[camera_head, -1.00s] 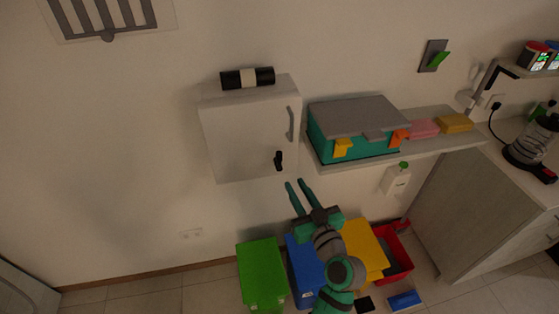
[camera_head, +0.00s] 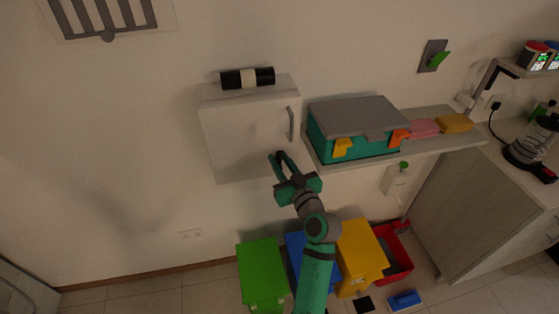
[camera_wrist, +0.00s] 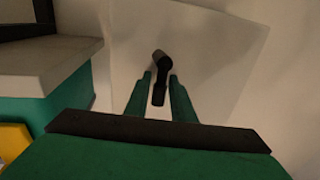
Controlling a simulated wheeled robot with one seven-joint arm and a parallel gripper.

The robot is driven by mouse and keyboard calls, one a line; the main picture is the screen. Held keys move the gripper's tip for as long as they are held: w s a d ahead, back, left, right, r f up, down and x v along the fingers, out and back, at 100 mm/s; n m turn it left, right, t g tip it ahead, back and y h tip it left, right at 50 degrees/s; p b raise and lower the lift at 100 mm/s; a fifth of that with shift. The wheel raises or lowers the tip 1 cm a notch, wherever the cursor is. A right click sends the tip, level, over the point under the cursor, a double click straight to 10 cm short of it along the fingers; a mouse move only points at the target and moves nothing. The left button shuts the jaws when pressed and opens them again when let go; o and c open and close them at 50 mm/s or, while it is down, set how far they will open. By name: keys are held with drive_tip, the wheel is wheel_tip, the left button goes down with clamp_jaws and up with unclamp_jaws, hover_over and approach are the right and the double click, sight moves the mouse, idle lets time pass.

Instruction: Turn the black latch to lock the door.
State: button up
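The white cabinet door (camera_head: 240,135) on the wall looks closed, with a grey handle (camera_head: 291,124) at its right edge. In the wrist view, the black latch (camera_wrist: 161,68) is on the door and points roughly downward. My gripper (camera_wrist: 160,82) is open, with one green finger on each side of the latch. I cannot tell whether the fingers touch it. In the head view, my gripper (camera_head: 277,156) is at the door's lower right and largely hides the latch.
A teal toolbox (camera_head: 320,135) with a grey lid sits on the shelf (camera_head: 432,143) just right of the cabinet. Green, blue and yellow bins (camera_head: 262,270) stand on the floor below.

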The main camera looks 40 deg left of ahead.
drive_tip(key=shift+a, duration=0.1)
drive_tip(key=shift+w, duration=0.1)
clamp_jaws()
